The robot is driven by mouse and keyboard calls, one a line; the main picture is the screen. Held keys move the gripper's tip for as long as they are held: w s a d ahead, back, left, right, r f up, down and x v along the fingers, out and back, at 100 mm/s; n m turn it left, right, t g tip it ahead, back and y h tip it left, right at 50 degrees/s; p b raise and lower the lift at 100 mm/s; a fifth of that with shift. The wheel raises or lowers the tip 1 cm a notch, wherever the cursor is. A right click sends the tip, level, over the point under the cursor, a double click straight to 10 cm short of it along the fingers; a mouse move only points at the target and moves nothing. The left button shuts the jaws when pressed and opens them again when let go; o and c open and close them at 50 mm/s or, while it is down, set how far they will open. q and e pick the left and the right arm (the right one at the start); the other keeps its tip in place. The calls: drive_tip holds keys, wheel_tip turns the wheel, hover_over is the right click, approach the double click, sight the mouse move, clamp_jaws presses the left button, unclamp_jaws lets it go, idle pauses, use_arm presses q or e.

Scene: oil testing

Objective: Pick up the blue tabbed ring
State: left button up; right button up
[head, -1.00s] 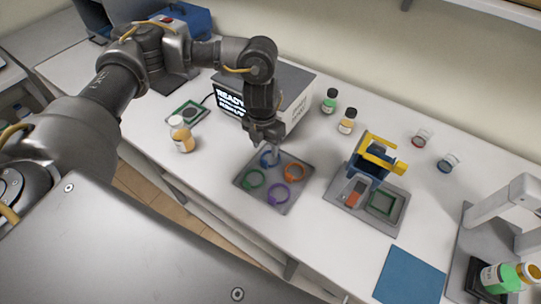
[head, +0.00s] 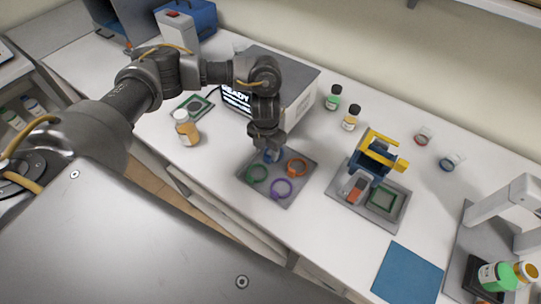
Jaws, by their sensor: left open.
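The blue tabbed ring (head: 273,156) lies at the back corner of a grey square tray (head: 297,189) on the white bench. My left gripper (head: 267,146) points down right over the blue ring and partly hides it. It is open, and I cannot tell whether its fingers touch the ring. A green ring (head: 257,174), an orange ring (head: 297,167) and a purple ring (head: 281,188) share the tray. My right gripper is not in view.
A box with a READY display (head: 297,84) stands just behind my left gripper. An amber-filled jar (head: 187,128) stands to the left. A blue and yellow device (head: 376,153) stands to the right. A blue mat (head: 407,272) lies at front right.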

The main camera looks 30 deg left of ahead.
sight(267, 156)
use_arm(q)
wheel_tip(267, 156, down, 4)
drive_tip(key=shift+f, duration=0.1)
drive_tip(key=c, duration=1)
drive_tip(key=shift+r, duration=0.25)
drive_tip(key=shift+c, duration=0.2)
drive_tip(key=shift+r, duration=0.25)
wheel_tip(267, 156, up, 2)
drive_tip(key=shift+r+p, duration=0.15)
drive_tip(key=shift+p, duration=0.2)
drive_tip(key=s+d+r+b, duration=0.3)
drive_tip(key=s+d+r, duration=0.4)
drive_tip(key=s+r, duration=0.2)
drive_tip(key=s, duration=0.2)
drive_tip(key=shift+s+d+r, duration=0.3)
drive_tip(key=shift+s+r, duration=0.1)
